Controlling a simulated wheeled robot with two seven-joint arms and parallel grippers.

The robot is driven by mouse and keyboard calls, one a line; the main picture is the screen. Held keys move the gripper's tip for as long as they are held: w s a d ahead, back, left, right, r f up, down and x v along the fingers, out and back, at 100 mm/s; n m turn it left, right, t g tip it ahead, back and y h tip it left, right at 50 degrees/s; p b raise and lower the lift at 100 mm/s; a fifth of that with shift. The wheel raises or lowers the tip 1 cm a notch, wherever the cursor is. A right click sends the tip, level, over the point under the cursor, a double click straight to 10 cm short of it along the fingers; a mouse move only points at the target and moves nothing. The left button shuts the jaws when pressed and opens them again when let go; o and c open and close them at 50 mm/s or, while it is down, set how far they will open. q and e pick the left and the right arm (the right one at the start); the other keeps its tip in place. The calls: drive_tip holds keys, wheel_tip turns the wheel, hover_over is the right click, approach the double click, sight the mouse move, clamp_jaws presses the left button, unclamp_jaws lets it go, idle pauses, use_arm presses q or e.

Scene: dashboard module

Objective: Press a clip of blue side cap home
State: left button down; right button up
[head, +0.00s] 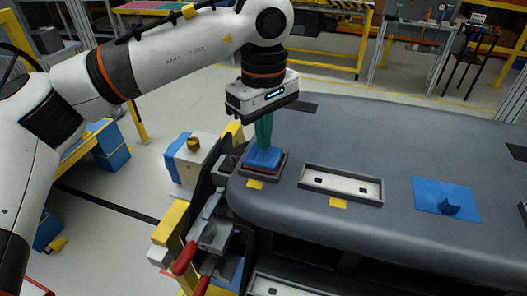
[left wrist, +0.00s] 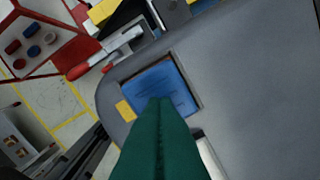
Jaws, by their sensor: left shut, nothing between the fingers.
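The blue side cap (head: 263,159) sits in a dark-framed recess at the left end of the grey dashboard module (head: 340,120). A reddish edge shows beneath it in the head view. In the left wrist view the cap (left wrist: 158,82) lies in the recess, with a dark gap along its far edge. My left gripper (head: 264,146) is shut and empty, its green fingers pointing down over the cap. The clips are hidden. My right gripper is not in view.
An empty light tray-like recess (head: 341,184) lies right of the cap, and a blue panel with a raised knob (head: 446,197) lies further right. A fixture with red-handled clamps (head: 186,259) stands at the module's left end. The upper dashboard surface is mostly clear.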

use_arm(q)
drive_tip(key=shift+f+b, duration=0.7)
drive_tip(key=shift+f, duration=0.2)
idle(0.7)
drive_tip(key=shift+s+f, duration=0.1)
drive_tip(key=shift+f, duration=0.15)
idle(0.7)
drive_tip(key=shift+b, duration=0.4)
idle(0.9)
idle(0.6)
drive_tip(key=shift+r+p, duration=0.5)
drive_tip(key=shift+r, duration=0.15)
wheel_tip(320, 180, up, 7)
drive_tip(key=p, duration=0.4)
drive_tip(key=shift+f, duration=0.2)
